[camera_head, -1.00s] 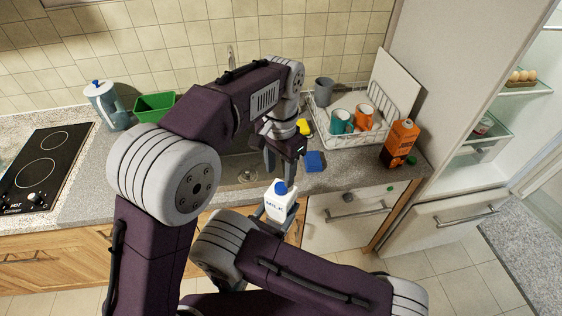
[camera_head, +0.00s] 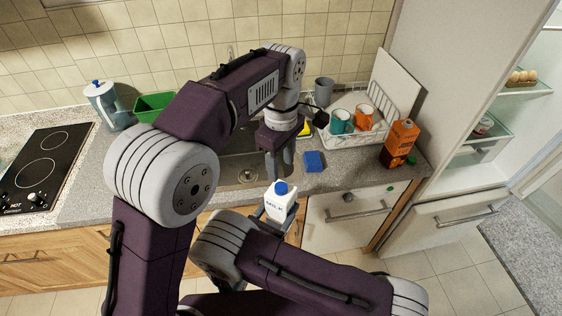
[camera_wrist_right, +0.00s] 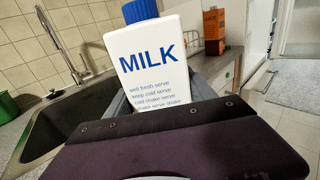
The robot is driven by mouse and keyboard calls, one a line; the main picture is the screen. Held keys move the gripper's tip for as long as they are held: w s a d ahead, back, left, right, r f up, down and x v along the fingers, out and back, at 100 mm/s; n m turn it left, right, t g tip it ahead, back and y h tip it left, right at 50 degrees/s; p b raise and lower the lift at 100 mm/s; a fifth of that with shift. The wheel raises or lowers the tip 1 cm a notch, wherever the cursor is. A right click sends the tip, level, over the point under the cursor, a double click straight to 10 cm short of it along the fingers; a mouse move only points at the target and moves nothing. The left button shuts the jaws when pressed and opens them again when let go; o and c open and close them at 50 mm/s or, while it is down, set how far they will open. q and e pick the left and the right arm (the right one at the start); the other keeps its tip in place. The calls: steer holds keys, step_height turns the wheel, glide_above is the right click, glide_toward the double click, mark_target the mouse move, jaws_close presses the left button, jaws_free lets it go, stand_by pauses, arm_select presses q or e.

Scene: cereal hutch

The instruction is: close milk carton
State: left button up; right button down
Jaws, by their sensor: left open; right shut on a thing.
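The white milk carton (camera_head: 280,208) with its blue cap (camera_head: 282,187) is held in front of the counter, below the sink. The carton fills the middle of the right wrist view (camera_wrist_right: 150,62), with "MILK" facing me and the blue cap (camera_wrist_right: 140,11) on its top, cut off by the frame edge. My right gripper (camera_head: 279,216) is shut on the carton's body. My left gripper (camera_head: 280,166) is open and empty, its fingers pointing down just above and behind the cap, apart from it as far as I can tell.
The sink (camera_head: 240,168) lies behind the left gripper. A blue sponge (camera_head: 314,161) lies on the counter to the right. An orange juice carton (camera_head: 399,143) stands by the dish rack (camera_head: 352,138) with mugs. The refrigerator (camera_head: 500,130) is open at right.

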mark_target(281, 186)
arm_select(q)
steer(key=shift+f, duration=4)
jaws_close()
